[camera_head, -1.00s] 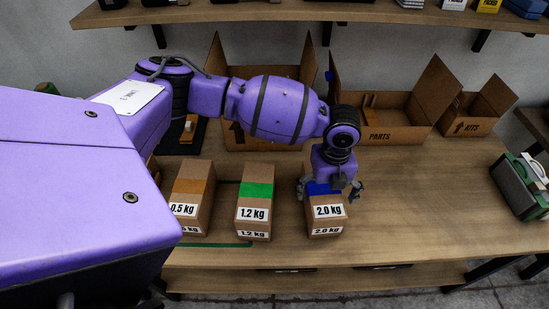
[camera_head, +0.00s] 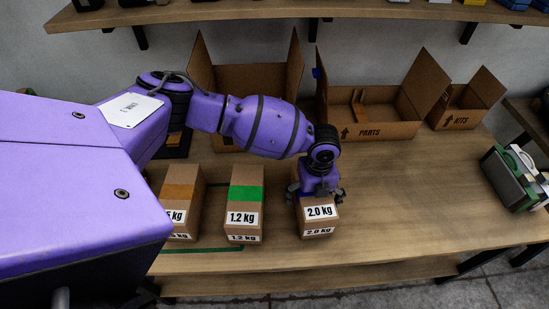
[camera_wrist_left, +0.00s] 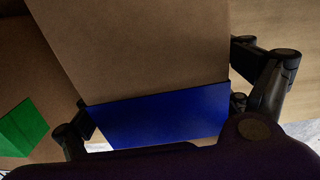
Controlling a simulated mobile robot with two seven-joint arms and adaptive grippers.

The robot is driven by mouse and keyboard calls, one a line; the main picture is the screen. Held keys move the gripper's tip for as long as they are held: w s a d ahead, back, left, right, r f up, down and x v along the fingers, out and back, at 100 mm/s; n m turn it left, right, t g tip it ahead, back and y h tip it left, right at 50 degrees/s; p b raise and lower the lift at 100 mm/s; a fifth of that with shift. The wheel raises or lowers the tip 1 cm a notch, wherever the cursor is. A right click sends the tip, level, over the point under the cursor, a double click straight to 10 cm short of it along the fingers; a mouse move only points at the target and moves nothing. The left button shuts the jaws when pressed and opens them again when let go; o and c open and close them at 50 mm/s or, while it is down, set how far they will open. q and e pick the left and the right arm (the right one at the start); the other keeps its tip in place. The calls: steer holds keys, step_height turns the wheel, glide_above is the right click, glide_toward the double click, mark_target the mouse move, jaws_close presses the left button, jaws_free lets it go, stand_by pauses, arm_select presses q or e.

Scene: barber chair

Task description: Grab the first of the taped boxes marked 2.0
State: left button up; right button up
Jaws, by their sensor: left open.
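The box marked 2.0 kg (camera_head: 319,222) stands on the wooden table, at the right end of a row of three boxes. Its blue tape shows in the left wrist view (camera_wrist_left: 165,117). My left gripper (camera_head: 317,195) is over the top of this box, pointing down. Its fingers are open, one on each side of the box, and in the left wrist view the right finger (camera_wrist_left: 265,75) stands a little apart from the cardboard. Whether the left finger (camera_wrist_left: 72,132) touches is unclear. My right gripper is not in view.
The green-taped 1.2 kg box (camera_head: 244,205) and the orange-taped box (camera_head: 183,200) stand to the left. Open cartons, one marked PARTS (camera_head: 375,130) and one marked KITS (camera_head: 463,118), are behind. A green case (camera_head: 515,180) is at right. The table's right front is clear.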

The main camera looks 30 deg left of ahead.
arm_select(q)
steer(key=shift+w, duration=0.1)
steer(key=c, duration=1.9)
steer(key=shift+w+r, duration=0.15)
steer(key=shift+r, duration=0.1)
steer(key=shift+c, duration=1.3)
